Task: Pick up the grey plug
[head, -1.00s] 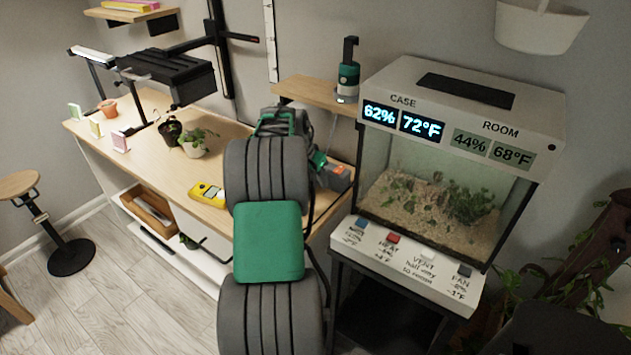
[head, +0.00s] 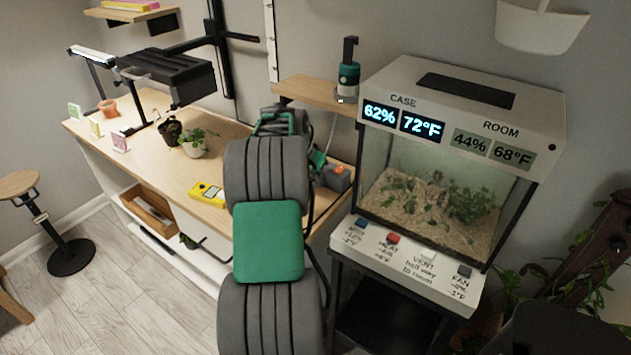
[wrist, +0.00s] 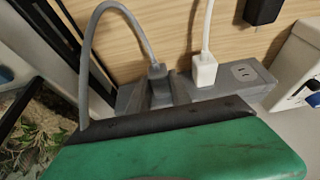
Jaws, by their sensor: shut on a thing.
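The grey plug (wrist: 158,74) is in the wrist view, at the end of a grey cable that arches up and to the left. It is at the grey power strip (wrist: 236,80); whether its prongs are seated cannot be seen. My gripper (wrist: 161,90) has its dark fingers on either side of the plug and is shut on it; the fingertips are partly hidden by my green gripper body. In the head view my arm hides the plug, and my gripper (head: 318,162) shows only in part beside the power strip (head: 337,176).
A white plug (wrist: 204,70) with a white cord stands right beside the grey one in the strip. A black adapter (wrist: 262,10) is farther back. The glass case (head: 430,205) stands close right of my arm. A yellow meter (head: 207,193) and potted plants are left on the bench (head: 150,165).

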